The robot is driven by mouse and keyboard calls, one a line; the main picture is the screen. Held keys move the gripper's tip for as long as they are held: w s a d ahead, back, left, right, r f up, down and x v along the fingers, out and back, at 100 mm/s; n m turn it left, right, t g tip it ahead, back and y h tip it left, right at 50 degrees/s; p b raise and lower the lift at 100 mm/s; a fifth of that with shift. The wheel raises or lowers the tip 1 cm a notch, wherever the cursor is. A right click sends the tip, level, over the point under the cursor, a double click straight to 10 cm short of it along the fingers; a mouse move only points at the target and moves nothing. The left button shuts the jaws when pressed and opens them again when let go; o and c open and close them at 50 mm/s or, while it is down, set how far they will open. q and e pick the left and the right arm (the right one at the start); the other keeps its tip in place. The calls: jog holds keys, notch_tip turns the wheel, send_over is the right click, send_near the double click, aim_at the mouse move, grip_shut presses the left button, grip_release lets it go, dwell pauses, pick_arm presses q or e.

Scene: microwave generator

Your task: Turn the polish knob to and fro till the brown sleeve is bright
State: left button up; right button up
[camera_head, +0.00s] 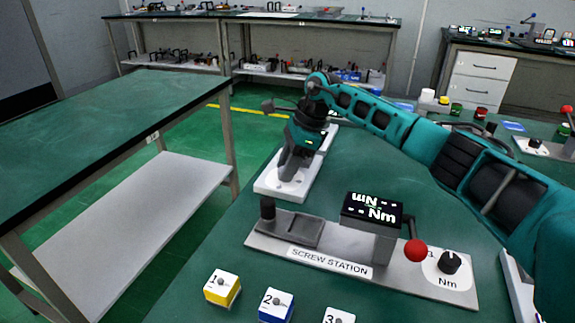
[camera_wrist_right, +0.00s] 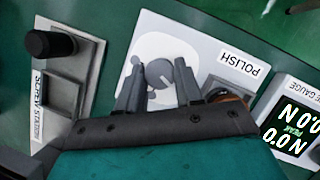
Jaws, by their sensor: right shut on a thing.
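The polish knob (camera_wrist_right: 159,73) is a round grey knob with a white mark, on a white plate labelled POLISH (camera_wrist_right: 205,50) in the wrist view. My right gripper (camera_wrist_right: 158,76) points down at it, one finger on each side, shut on the knob. A brown ring-like thing, likely the brown sleeve (camera_wrist_right: 240,98), shows beside the right finger, mostly hidden behind my gripper, so its brightness is unclear. In the head view my right gripper (camera_head: 292,165) stands over the white polish plate (camera_head: 275,184) and hides the knob. My left gripper is not in view.
The screw station (camera_head: 400,276) with its red-ended lever (camera_head: 415,250) and display stands in front of the polish plate. Numbered blocks, yellow (camera_head: 222,288) and blue (camera_head: 276,305), lie nearer. A gauge (camera_wrist_right: 291,120) sits right in the wrist view. An empty green table (camera_head: 90,110) is left.

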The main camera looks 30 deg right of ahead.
jog(key=o, duration=1)
jog(key=shift+o, duration=0.2)
jog(key=p+v, duration=0.1)
jog(key=v, duration=1.2)
jog(key=shift+p, duration=0.3)
jog(key=shift+a, duration=0.1)
